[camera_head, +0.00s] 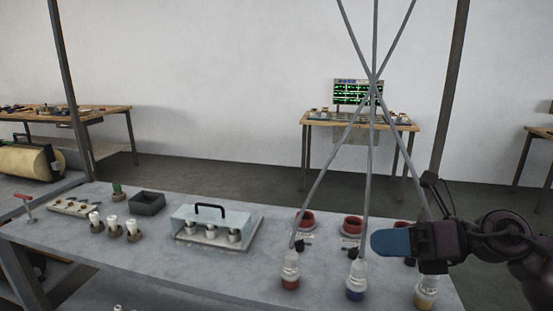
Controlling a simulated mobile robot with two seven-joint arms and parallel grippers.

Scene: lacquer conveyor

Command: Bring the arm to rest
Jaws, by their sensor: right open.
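My right gripper (398,242) comes in from the right with a blue fingertip and is open, with nothing seen in it. It shows in front of the right part of the grey table (215,277) and partly covers what lies behind it. A bottle with a red base (290,271), one with a blue base (355,279) and one with a yellow base (426,293) stand upright along the right side. My left gripper is not in view.
Red bowls (305,219) sit behind the bottles. A clear cover with a black handle (212,216) encloses several small white-topped items. A dark tray (147,202) and small bottles in holders (114,228) stand at left. The table's front middle is clear.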

